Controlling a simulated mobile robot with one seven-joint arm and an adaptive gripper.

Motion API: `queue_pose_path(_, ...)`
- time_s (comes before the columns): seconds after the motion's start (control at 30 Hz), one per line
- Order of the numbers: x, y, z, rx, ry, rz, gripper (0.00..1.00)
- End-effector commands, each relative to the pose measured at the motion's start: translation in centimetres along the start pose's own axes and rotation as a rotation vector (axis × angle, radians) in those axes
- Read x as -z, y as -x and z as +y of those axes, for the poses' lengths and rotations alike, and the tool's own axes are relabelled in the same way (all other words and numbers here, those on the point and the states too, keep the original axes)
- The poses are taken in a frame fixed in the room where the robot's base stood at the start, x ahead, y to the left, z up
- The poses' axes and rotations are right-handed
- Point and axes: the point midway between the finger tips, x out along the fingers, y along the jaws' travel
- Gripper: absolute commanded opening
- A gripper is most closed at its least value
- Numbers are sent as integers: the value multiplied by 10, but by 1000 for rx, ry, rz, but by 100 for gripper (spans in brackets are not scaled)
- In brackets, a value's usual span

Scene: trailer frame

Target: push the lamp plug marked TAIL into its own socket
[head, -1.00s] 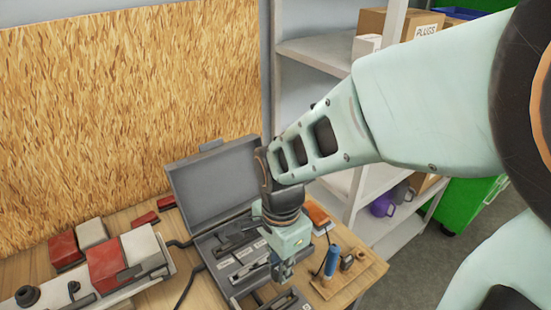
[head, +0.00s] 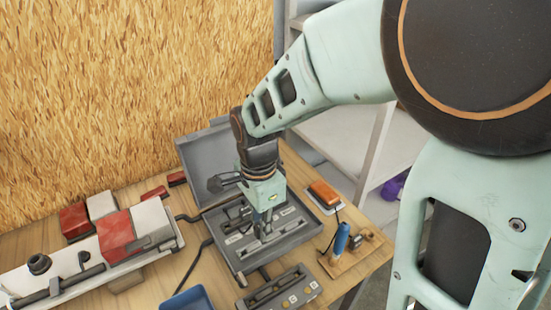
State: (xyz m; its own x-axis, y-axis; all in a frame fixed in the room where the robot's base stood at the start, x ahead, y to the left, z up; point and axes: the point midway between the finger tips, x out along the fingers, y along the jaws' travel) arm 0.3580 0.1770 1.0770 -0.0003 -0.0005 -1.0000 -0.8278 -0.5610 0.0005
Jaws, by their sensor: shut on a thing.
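My gripper (head: 264,232) points straight down over the open grey case (head: 243,270) on the wooden table. It is shut on a small grey thing, seemingly a plug, mostly hidden by the fingers. No TAIL mark can be read on it. The case holds dark parts in slots with small white labels, too small to read. A grey block with slots and white labels (head: 283,292) lies just in front of the case. I cannot tell which opening is the TAIL socket.
A trailer frame part with red and white lamps (head: 116,235) lies left. Right of the case are an orange-topped block (head: 325,192) and a wooden board with a blue-handled tool (head: 341,240). A blue tray (head: 188,300) is at the front. Dark cables cross the table.

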Motion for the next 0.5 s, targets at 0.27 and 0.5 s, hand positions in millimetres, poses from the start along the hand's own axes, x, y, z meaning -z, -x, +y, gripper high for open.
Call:
queue_pose_path(0.27,-9,-9,-33,0,0,-1,4)
queue_pose_path(0.5,-15,-15,-60,-1,1,0,4)
